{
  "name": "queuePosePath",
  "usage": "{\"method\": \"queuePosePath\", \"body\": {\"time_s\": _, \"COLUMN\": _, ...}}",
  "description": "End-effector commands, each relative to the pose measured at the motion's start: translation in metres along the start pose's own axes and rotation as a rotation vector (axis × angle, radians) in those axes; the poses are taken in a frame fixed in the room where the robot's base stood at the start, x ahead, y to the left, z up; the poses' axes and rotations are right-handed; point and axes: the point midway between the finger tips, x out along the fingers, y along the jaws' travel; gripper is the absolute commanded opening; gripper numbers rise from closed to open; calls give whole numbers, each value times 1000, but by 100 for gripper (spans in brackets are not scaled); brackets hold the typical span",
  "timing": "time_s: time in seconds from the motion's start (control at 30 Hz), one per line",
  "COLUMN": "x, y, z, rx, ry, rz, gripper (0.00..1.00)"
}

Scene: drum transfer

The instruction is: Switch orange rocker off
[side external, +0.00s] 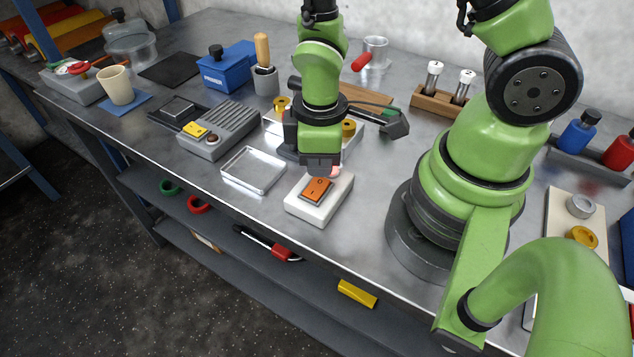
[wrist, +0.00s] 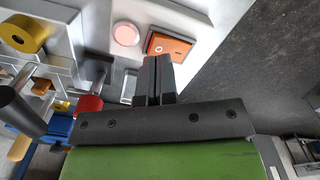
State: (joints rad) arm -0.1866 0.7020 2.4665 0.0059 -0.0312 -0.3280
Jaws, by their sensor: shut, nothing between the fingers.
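The orange rocker (side external: 316,190) sits in a dark frame on top of a white box (side external: 338,197) near the bench's front edge. In the wrist view the rocker (wrist: 168,47) shows a white round mark, with a pale pink round piece (wrist: 126,34) beside it. That pink piece (side external: 335,171) is partly hidden by my gripper in the side view. My gripper (side external: 320,163) is shut and empty, just above and behind the rocker. In the wrist view the closed fingers (wrist: 155,62) cover the rocker's near part. I cannot tell whether they touch it, or which way it is tilted.
An empty metal tray (side external: 254,170) lies left of the white box. A grey ribbed unit with a yellow piece (side external: 195,130) stands further left. A fixture with yellow knobs (side external: 348,128) is behind my gripper. The bench's front edge lies close to the box.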

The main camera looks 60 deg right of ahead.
Motion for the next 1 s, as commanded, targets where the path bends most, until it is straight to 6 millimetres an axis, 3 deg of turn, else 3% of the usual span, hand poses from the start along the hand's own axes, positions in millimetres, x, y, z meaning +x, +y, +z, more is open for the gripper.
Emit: {"method": "queuePosePath", "body": {"time_s": 1.0, "x": 16, "y": 0, "z": 0, "rx": 1, "ry": 0, "rz": 0, "gripper": 0}}
